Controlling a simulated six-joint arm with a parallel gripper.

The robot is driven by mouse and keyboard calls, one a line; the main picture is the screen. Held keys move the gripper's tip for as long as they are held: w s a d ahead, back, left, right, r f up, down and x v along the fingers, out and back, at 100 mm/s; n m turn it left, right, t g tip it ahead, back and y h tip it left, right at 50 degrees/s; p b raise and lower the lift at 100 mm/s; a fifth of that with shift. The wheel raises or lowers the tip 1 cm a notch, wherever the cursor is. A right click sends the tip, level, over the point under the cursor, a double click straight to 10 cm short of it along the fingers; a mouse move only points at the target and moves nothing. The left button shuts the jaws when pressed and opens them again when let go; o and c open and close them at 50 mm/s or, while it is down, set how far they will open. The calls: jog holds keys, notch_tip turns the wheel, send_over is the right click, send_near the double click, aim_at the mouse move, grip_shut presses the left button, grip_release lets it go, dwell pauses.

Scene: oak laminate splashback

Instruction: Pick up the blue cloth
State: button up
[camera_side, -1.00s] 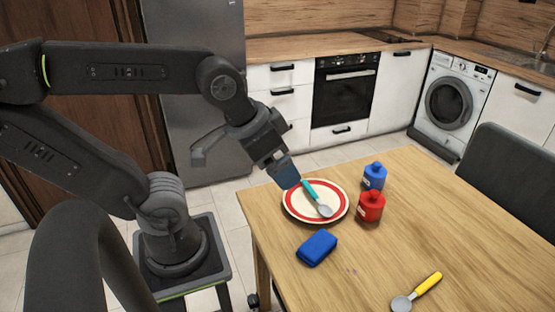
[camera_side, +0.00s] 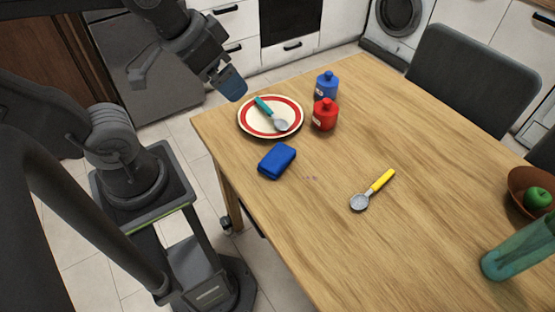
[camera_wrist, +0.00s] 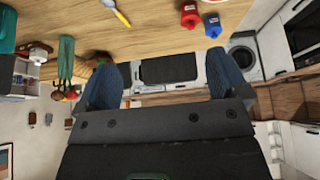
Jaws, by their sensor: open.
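The blue cloth (camera_side: 277,161) is a small folded block lying flat on the wooden table (camera_side: 330,220), near its left edge in the side view. My gripper (camera_side: 232,86) hangs in the air up and left of the cloth, close to the plate in the picture, and is apart from the cloth. In the wrist view my gripper's two blue fingers (camera_wrist: 165,80) are spread wide with nothing between them. I cannot make out the cloth in the wrist view.
A red-rimmed plate (camera_side: 245,122) holds a teal-handled spoon (camera_side: 270,113). A blue bottle (camera_side: 326,87) and a red bottle (camera_side: 325,115) stand beside it. A yellow-handled spoon (camera_side: 372,190), a teal glass (camera_side: 518,252) and a brown bowl (camera_side: 520,181) with a green apple (camera_side: 537,198) are farther right.

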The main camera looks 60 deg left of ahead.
jog(key=shift+o, duration=0.5)
jog(key=n+g, duration=0.4)
jog(key=g, duration=0.2)
send_over(277, 157)
notch_tip(277, 157, down, 19)
jog(key=shift+n, duration=0.3)
notch_tip(277, 157, down, 15)
jog(key=shift+r, duration=0.2)
jog(key=c, duration=1.1)
jog(key=shift+r, duration=0.1)
